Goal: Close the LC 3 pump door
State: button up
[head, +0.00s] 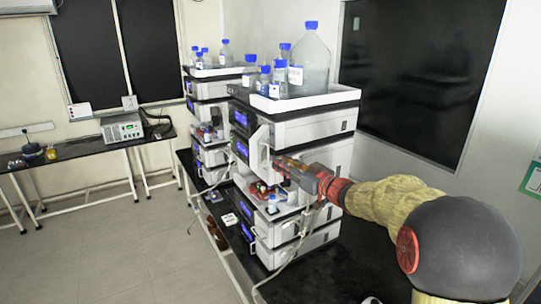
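The nearer LC stack (318,132) stands on a black bench in the middle of the head view. A narrow white panel (259,147), which looks like an open pump door, sticks out from the front of its middle part. Which unit is LC 3 cannot be read. My gripper (283,165) is at the stack's front, just right of this panel. I cannot tell if it touches the panel. Its fingers are small and partly lost against the stack, so their opening cannot be made out. Below it, an exposed section shows small red and green parts.
A white tray (345,95) with several blue-capped bottles tops the stack. A second stack (206,88) stands behind left. Tubing (290,262) hangs at the front. Brown bottles (214,231) stand near the bench edge. The floor at left is clear.

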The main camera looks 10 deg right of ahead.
jog(key=p+x, duration=0.1)
jog(key=x, duration=0.5)
jog(key=shift+w+a+r, duration=0.1)
jog(key=shift+w, duration=0.05)
jog(key=shift+c, duration=0.9)
jog(key=c, duration=0.4)
grip_shut()
